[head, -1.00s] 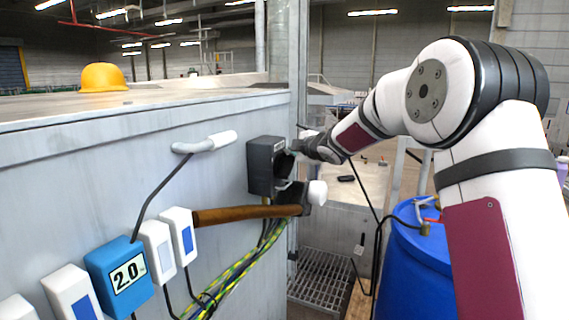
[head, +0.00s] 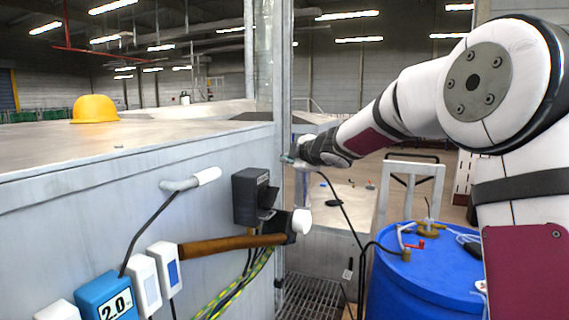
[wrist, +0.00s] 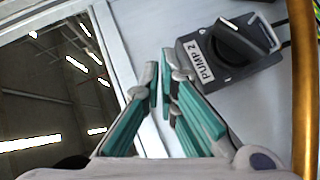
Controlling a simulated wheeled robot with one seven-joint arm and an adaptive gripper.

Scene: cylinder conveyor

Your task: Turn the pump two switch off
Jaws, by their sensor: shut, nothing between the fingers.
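The pump two switch is a dark grey box (wrist: 228,55) with a white "PUMP 2" label and a black rotary knob (wrist: 246,40) in the wrist view. A pale line marks the knob. In the head view the switch box (head: 250,193) is fixed near the right end of the grey cabinet wall, and its knob is seen from the side. My gripper (wrist: 160,72) is shut and empty, left of the switch in the wrist view and apart from it. In the head view my gripper (head: 290,159) is above and right of the box, by the cabinet's corner post.
A hammer with a brown handle (head: 225,246) and white-tipped head sits just below the switch. A white-ended lever (head: 195,180) and several small boxes are on the wall to the left. A blue barrel (head: 420,280) stands at right. A yellow helmet (head: 95,108) lies on top.

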